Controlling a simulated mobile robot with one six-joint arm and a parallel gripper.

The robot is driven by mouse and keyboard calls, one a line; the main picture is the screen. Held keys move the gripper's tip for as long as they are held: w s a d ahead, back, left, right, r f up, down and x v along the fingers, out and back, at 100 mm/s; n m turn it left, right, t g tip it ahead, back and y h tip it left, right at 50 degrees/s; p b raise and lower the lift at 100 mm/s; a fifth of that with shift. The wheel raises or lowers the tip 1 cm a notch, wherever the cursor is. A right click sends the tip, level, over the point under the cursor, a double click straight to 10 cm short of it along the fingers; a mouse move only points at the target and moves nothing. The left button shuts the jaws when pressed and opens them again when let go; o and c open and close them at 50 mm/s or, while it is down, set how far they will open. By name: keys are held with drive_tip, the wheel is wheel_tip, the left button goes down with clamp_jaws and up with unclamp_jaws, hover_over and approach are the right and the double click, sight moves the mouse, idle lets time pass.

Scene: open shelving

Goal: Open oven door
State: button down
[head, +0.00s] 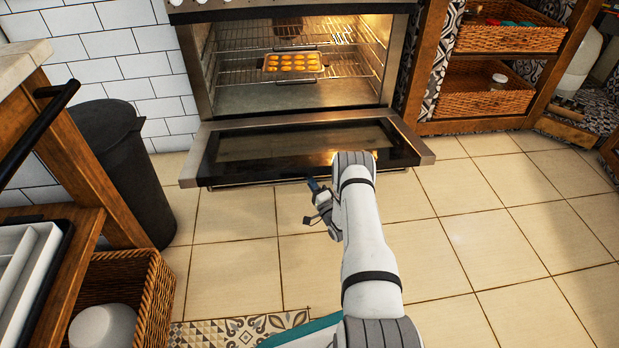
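The oven (292,97) stands at the top middle of the head view. Its door (300,148) is folded down and lies low, roughly flat, with the lit cavity exposed. A tray (293,70) of small golden baked items sits on a rack inside. The handle (262,184) shows as a thin bar along the door's near edge, partly hidden by my arm. My gripper (310,205) is just in front of the door's near edge, beside my arm. Its fingers are too small and dark to tell whether they are open or shut, or whether they touch the handle.
A dark bin (125,165) stands left of the oven. A wooden counter with an open drawer (75,255) and a wicker basket (140,300) fill the lower left. Shelving with wicker baskets (485,92) stands at right. The tiled floor (480,235) at right is clear.

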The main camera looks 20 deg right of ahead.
drive_tip(key=shift+w+r, duration=0.1)
drive_tip(key=shift+w, duration=0.1)
drive_tip(key=c, duration=1.3)
unclamp_jaws()
drive_tip(key=shift+s, duration=0.1)
drive_tip(key=shift+d, duration=0.1)
drive_tip(key=shift+s, duration=0.1)
